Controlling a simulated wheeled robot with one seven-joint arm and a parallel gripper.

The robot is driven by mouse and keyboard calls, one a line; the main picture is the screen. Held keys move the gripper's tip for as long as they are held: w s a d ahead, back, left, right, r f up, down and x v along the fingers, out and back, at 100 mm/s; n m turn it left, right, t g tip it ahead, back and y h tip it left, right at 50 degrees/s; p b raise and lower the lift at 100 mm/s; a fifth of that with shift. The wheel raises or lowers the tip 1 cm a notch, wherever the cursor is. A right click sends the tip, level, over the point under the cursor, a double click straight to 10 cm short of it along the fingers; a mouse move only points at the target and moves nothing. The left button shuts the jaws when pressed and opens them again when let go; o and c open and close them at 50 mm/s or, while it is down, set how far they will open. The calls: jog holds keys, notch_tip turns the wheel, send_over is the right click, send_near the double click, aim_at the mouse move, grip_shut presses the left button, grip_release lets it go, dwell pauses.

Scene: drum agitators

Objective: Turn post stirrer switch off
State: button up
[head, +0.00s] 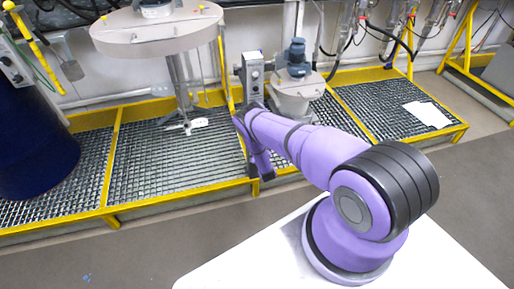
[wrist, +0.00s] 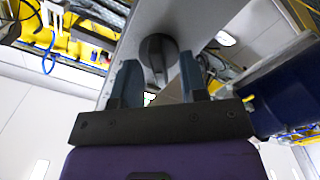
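The post stirrer switch shows in the wrist view as a dark round knob (wrist: 156,46) with a raised grip bar, on the face of a grey box (wrist: 133,48). My gripper (wrist: 158,66) is open there, its two blue-grey fingers apart with the tips on either side of the knob's lower part. Nothing is held; I cannot tell whether the fingers touch the knob. In the head view a grey switch box on a post (head: 252,72) stands behind my purple arm. My gripper is not clearly visible in that view.
A round-lidded stirrer (head: 150,33) hangs over the yellow-edged grating (head: 170,165). A dark blue drum (head: 35,140) stands at left. A grey vessel with a motor (head: 298,92) is right of the post. White sheets (head: 427,114) lie on the grating. The floor in front is clear.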

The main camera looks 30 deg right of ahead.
jog(key=v, duration=1)
jog(key=shift+s, duration=0.4)
jog(key=shift+a, duration=0.1)
